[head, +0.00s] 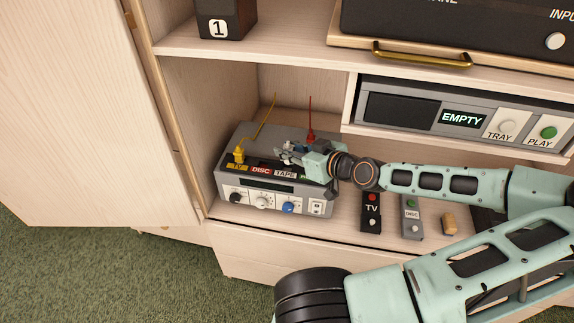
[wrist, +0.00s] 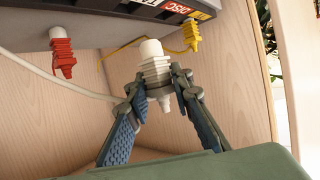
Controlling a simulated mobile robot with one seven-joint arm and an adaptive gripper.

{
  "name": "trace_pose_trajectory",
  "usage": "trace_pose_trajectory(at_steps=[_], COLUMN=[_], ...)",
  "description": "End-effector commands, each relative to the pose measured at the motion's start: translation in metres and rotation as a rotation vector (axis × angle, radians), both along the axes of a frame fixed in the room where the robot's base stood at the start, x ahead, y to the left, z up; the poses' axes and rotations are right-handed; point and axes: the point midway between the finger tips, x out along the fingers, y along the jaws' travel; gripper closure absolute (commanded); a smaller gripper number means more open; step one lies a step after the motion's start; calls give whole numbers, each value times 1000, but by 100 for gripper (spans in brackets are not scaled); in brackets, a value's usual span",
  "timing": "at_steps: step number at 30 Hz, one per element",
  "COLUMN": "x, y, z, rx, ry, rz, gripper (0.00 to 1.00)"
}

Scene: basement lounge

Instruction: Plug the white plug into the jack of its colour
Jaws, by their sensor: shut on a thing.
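My gripper (head: 285,154) is shut on the white plug (wrist: 153,70), which shows clearly between the fingers (wrist: 152,95) in the wrist view. The gripper is over the top of the grey switch box (head: 262,187), near its TAPE label (head: 285,174). In the head view the plug is too small and covered to make out well. A pale cable (wrist: 60,80) runs in from the left in the wrist view towards the plug. The white jack itself is hidden; I cannot tell whether the plug touches it.
A yellow plug (head: 239,153) stands at the box's left end, by the yellow label. A red plug (head: 311,136) stands at the back. Two remotes, TV (head: 371,212) and DISC (head: 411,217), lie right of the box. A shelf (head: 250,57) is above, a cabinet wall at left.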

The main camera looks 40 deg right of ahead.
Motion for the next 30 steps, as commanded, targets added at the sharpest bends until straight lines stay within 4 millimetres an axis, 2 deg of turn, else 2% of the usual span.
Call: trace_pose_trajectory(at_steps=[1,3,6,11,18,29,30], x=[7,13,19,24,27,27,27], y=[-4,-8,-12,-15,-17,-18,-18], z=[-11,-20,-26,-34,-67,-72,-72], rx=[2,1,-1,0,1,-1,-1], ry=[-3,-2,-3,-2,-2,-1,-1], rz=[1,0,-1,0,0,-1,-1], gripper=[100,100,100,100,100,100,79])
